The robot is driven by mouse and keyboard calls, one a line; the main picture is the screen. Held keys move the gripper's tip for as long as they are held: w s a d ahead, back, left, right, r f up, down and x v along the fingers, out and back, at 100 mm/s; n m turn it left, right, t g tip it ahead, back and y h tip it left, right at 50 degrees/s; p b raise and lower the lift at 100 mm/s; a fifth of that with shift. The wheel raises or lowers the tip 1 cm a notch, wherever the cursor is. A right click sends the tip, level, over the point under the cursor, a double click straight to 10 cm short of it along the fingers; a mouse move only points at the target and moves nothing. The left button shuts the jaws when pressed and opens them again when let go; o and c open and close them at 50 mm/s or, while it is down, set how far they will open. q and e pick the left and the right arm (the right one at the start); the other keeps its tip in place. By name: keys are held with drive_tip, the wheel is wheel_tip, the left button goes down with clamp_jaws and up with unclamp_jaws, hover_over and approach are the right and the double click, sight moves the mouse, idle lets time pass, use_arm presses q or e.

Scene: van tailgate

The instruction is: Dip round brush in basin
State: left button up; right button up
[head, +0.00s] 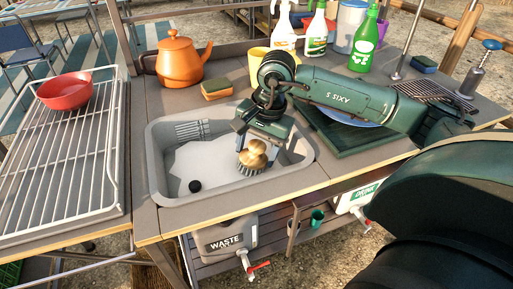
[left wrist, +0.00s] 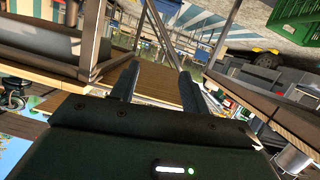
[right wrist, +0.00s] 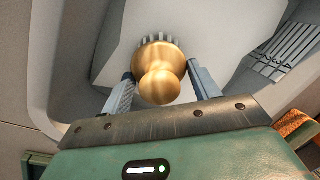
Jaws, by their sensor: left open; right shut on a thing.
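The round brush (head: 253,157) has a wooden knob and dark bristles pointing down. My right gripper (head: 258,140) is shut on it and holds it over the right part of the grey basin (head: 163,180). The right wrist view shows the brush's knob (right wrist: 160,75) between the two fingers, with the bristle tips beyond it. I cannot tell whether the bristles touch the basin floor. My left gripper (left wrist: 155,85) is open and empty, away from the basin; it does not show in the head view.
A dark plug (head: 195,186) lies in the basin. An orange kettle (head: 180,62) and a sponge (head: 216,88) stand behind it. A wire rack with a red bowl (head: 65,92) is at left. Several bottles, including a green one (head: 365,40), stand at the back.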

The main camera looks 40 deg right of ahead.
sight(255, 141)
drive_tip(key=shift+r, duration=0.1)
idle(0.3)
wheel_tip(255, 141, up, 4)
drive_tip(key=shift+f+p, duration=0.25)
drive_tip(key=shift+p, duration=1)
wheel_tip(255, 141, up, 6)
drive_tip(key=p, duration=0.3)
drive_tip(key=shift+f+p, duration=0.1)
drive_tip(key=shift+p, duration=0.25)
wheel_tip(255, 141, up, 2)
drive_tip(key=shift+r+p, duration=0.25)
drive_tip(key=shift+p, duration=0.55)
use_arm(q)
drive_tip(key=d+g, duration=0.1)
drive_tip(key=w+d+g+p, duration=0.1)
drive_tip(key=shift+w+d+r+g, duration=0.15)
drive_tip(key=shift+w+r+g, duration=0.05)
drive_tip(key=shift+w+g, duration=0.1)
use_arm(e)
wheel_tip(255, 141, up, 2)
drive_tip(key=shift+r, duration=0.25)
use_arm(q)
drive_tip(key=shift+s, duration=0.15)
